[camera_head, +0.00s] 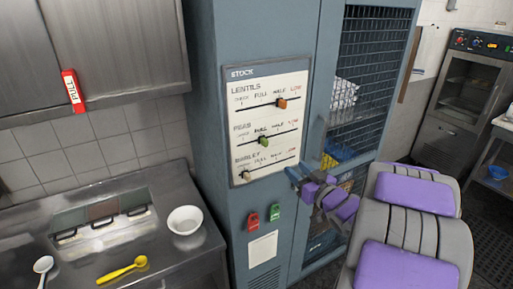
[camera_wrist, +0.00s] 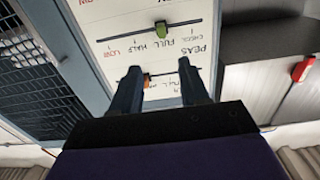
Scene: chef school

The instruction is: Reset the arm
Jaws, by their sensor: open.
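My gripper (camera_head: 294,174) is in front of the stock cabinet, just right of the lower edge of the stock board (camera_head: 244,80). In the wrist view its two dark fingers (camera_wrist: 157,76) are spread apart with nothing between them. The board appears upside down there, with the green peas slider (camera_wrist: 187,32) beyond the fingertips and an orange slider (camera_wrist: 147,84) seen between them. In the head view my purple and grey arm reaches in from the lower right. Whether the fingertips touch the board cannot be told.
The blue-grey cabinet (camera_head: 208,60) has a mesh door (camera_head: 372,70) at right. An oven (camera_head: 468,90) stands back right.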

